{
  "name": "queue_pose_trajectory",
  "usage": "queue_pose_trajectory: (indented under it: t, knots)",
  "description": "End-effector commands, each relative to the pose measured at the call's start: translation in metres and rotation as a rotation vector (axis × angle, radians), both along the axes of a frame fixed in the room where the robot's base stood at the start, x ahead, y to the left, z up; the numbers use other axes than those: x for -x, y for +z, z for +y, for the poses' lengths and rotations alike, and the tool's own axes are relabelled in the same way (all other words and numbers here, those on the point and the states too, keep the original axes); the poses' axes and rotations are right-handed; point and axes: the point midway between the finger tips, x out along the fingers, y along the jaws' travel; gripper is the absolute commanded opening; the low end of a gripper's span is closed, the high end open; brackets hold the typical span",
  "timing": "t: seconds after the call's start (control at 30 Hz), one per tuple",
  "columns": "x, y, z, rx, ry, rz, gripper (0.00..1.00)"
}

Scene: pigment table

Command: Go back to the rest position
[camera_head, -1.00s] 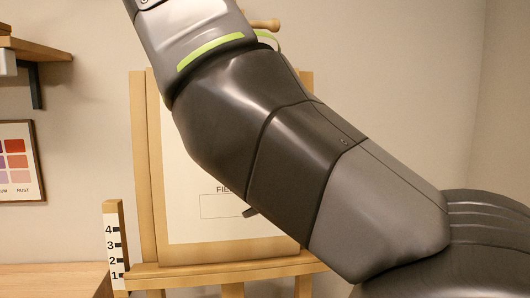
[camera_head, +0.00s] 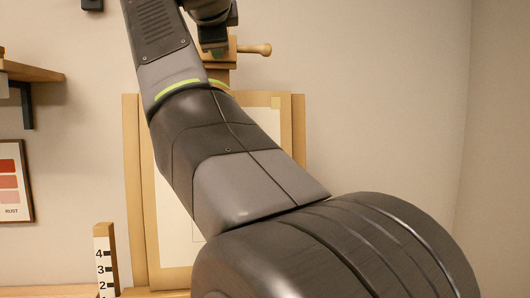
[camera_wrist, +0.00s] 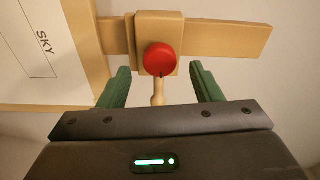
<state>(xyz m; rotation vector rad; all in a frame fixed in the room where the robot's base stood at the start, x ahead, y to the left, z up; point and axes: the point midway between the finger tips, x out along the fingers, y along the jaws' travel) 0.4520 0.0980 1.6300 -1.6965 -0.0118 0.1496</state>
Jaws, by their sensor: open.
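My gripper (camera_wrist: 162,84) is open in the wrist view, with a green finger on each side. A red round knob (camera_wrist: 160,59) shows between and just beyond the fingers, in front of a wooden block (camera_wrist: 143,22). Neither finger appears to touch the knob, though the depth is hard to tell. A pale wooden peg (camera_wrist: 159,92) shows below the knob, its lower end hidden by my gripper body. In the head view my dark arm crosses the picture. Its upper end is near a wooden handle (camera_head: 255,49) at the easel top, and the fingertips cannot be made out.
A wooden easel (camera_head: 134,180) with a pale board stands behind my arm. A board marked SKY (camera_wrist: 30,55) is at the wrist view's upper left. A numbered post (camera_head: 104,250), a colour chart (camera_head: 12,185) and a wall shelf (camera_head: 30,72) are at left. The right wall side is clear.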

Motion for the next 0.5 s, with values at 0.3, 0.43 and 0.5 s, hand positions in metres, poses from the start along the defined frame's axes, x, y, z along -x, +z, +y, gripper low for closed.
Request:
queue_pose_trajectory:
  t: [0.3,0.43,0.5]
  knots:
    - [-0.032,-0.002,0.002,0.0,-0.001,0.0,0.59]
    - [-0.035,-0.003,0.003,-0.001,0.0,-0.001,0.59]
    - [-0.035,-0.003,0.003,0.0,0.001,-0.001,0.59]
